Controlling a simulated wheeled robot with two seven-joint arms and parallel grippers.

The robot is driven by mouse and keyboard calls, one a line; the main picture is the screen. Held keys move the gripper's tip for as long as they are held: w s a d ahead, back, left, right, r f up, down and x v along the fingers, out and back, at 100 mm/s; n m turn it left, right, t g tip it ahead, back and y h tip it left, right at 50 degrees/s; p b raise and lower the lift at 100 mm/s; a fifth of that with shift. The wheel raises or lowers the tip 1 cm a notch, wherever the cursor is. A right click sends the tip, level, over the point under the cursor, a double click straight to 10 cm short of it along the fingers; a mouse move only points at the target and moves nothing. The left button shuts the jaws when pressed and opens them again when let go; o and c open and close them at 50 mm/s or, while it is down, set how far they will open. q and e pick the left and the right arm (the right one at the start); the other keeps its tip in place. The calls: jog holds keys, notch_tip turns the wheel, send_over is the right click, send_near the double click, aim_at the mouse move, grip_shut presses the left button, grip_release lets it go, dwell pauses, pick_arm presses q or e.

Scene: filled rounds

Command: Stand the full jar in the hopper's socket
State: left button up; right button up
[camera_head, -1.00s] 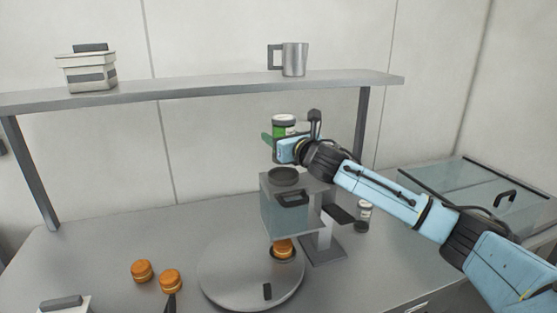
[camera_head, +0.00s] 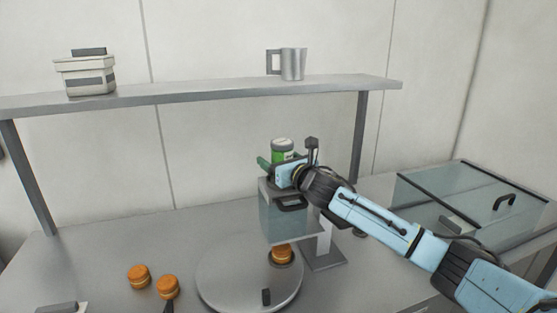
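The full jar (camera_head: 282,146), with a pale lid and a green body, is upright at my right gripper (camera_head: 278,162). The gripper is closed around its lower part, and the jar's bottom is hidden behind the gripper. The hopper (camera_head: 285,220) is a glassy box on a grey stand, directly below the gripper. Its socket on top is hidden behind the gripper and wrist, so I cannot tell whether the jar touches it.
A round turntable (camera_head: 225,285) below the hopper holds an orange round (camera_head: 282,252). Two more orange rounds (camera_head: 138,276) (camera_head: 168,287) lie at the left. A shelf (camera_head: 200,93) behind bears a metal mug (camera_head: 293,64) and a lidded crock (camera_head: 88,76). A glass-lidded case (camera_head: 450,195) stands at the right.

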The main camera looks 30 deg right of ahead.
jog(key=shift+r, duration=0.2)
jog(key=shift+s+f, duration=0.15)
jog(key=shift+s, duration=0.15)
jog(key=shift+s+b, duration=1.25)
jog(key=shift+s, duration=4.5)
